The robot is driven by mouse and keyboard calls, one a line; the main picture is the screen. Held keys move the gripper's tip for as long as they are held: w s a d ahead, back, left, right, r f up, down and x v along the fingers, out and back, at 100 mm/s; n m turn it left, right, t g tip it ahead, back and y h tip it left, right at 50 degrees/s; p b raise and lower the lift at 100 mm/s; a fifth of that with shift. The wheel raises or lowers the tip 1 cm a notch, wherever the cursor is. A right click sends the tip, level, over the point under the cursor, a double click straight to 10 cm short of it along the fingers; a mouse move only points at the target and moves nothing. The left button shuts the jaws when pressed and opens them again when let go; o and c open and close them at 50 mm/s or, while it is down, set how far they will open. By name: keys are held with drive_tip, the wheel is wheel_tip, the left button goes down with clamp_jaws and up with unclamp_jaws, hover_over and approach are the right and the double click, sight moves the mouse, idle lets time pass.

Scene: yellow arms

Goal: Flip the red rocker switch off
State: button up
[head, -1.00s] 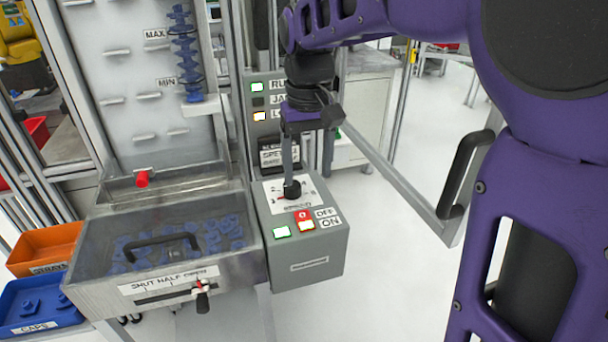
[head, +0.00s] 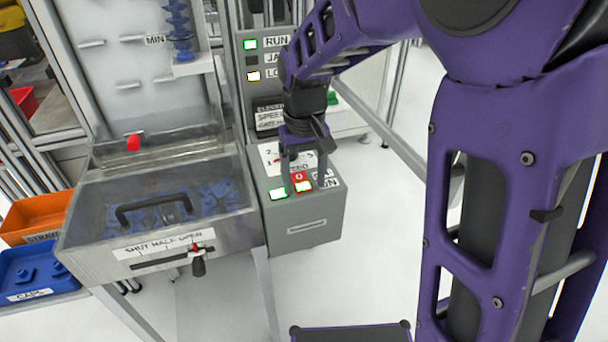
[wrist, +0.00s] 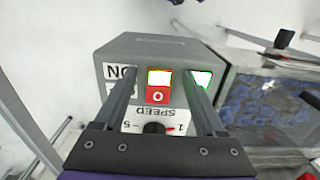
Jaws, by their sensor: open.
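The red rocker switch (head: 299,177) is on the top of the grey control box, beside the OFF and ON labels. In the wrist view the rocker switch (wrist: 158,96) shows a red half marked O and a brightly lit half beyond it, by the ON label. I cannot tell its tilt. My gripper (head: 304,182) is open and empty, pointing down over the box. In the wrist view its fingers (wrist: 160,82) straddle the switch, one on each side. I cannot tell whether either touches the panel. The gripper partly hides the labels in the head view.
A lit green-edged button (head: 278,194) sits left of the switch, close to one finger. The speed knob (wrist: 154,128) is just behind the switch. A clear-lidded bin (head: 150,215) with blue parts stands left of the box. Open floor lies to the right.

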clamp_jaws()
drive_tip(key=r+g+p, duration=0.1)
drive_tip(key=p, duration=0.2)
drive_tip(key=shift+w, duration=0.15)
drive_tip(key=g+p, duration=0.1)
drive_tip(key=p, duration=0.1)
drive_tip(key=shift+w+h+p, duration=0.2)
drive_tip(key=shift+h+p, duration=0.1)
drive_tip(key=shift+p, duration=0.1)
drive_tip(key=shift+w+a+f+g+p, duration=0.1)
drive_tip(key=shift+f+g+p, duration=0.1)
drive_tip(key=shift+g+p, duration=0.3)
unclamp_jaws()
